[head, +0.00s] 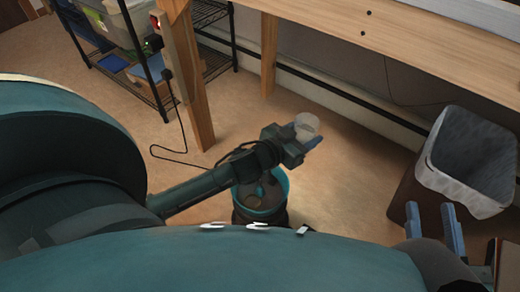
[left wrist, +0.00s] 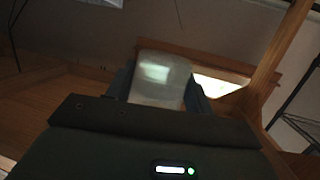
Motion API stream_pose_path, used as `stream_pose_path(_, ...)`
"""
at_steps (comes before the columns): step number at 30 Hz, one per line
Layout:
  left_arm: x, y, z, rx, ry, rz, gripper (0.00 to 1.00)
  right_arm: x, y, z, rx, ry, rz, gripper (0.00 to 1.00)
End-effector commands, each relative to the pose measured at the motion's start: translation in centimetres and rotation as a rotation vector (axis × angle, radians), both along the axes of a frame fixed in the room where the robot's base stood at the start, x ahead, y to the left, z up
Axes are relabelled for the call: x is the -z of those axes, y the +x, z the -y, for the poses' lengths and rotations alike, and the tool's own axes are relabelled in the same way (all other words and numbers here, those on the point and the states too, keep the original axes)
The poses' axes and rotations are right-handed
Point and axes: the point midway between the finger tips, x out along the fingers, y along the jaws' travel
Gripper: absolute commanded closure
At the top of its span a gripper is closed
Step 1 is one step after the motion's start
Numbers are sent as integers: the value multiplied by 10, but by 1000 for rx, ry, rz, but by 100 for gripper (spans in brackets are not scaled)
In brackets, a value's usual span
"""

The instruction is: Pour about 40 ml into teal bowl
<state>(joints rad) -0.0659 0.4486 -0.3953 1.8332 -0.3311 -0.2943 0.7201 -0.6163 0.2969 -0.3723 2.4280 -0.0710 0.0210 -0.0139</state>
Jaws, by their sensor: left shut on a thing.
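My left gripper (head: 297,135) is shut on a translucent whitish cup (head: 307,125), held above the floor. In the left wrist view the cup (left wrist: 160,80) sits between the two fingers; I cannot tell its liquid level. A round vessel with a teal rim (head: 286,183) stands below my left forearm and gripper, partly hidden by them. It looks like the teal bowl, but I cannot be sure. The cup is up and to the right of this rim in the picture, not over it. My right gripper (head: 433,222) is open and empty at the lower right.
A wooden bench (head: 400,45) runs along the wall, with a wooden leg (head: 190,90). A black wire shelf (head: 150,75) holds boxes at upper left. The floor between is clear except for a black cable (head: 165,150).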

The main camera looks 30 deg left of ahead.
Motion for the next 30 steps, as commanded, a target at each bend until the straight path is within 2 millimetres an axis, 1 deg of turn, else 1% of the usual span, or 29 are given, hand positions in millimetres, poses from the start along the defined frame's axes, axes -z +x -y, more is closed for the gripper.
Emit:
stream_pose_path(1, 11, 4, -3, 15, 1, -2, 72, 0, 0, 0, -1, 1, 2, 64)
stream_pose_path(3, 24, 7, -6, 38, 1, -3, 72, 0, 0, 0, -1, 0, 3, 64)
stream_pose_path(8, 53, 13, -16, 83, -2, -7, 72, 0, 0, 0, -1, 0, 3, 64)
stream_pose_path(14, 86, 17, -34, 129, -7, -10, 72, 0, 0, 0, -1, 0, 3, 64)
stream_pose_path(20, 113, 18, -60, 163, -11, -9, 72, 0, 0, 0, -1, 0, 2, 64)
stream_pose_path(24, 130, 16, -82, 179, -13, -8, 72, 0, 0, 0, -1, 0, 2, 64)
stream_pose_path(30, 147, 11, -117, 191, -14, -5, 72, 0, 0, 0, -1, 1, 2, 64)
